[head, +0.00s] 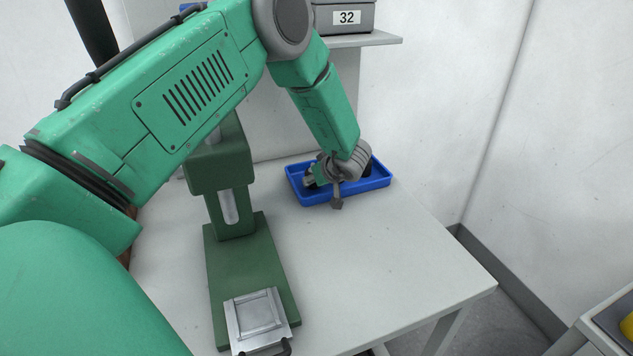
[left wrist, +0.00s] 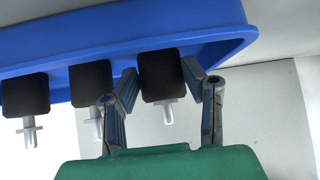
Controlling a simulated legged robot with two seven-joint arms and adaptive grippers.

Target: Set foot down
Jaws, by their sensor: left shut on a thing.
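A blue tray (head: 298,192) sits at the back of the white table. It also fills the top of the left wrist view (left wrist: 120,35), with black square feet with pale stems along it. My left gripper (head: 337,187) reaches down over the tray. In the left wrist view, its fingers (left wrist: 162,82) are shut on one black foot (left wrist: 161,70). Two other feet (left wrist: 90,88) (left wrist: 25,96) are to the left of it. I cannot tell whether the held foot still touches the tray. In the head view my gripper hides most of the feet. My right gripper is not in view.
A dark green press-like fixture (head: 228,180) with a metal plate (head: 257,316) stands on the table (head: 380,270) left of the tray. The table is clear on the right.

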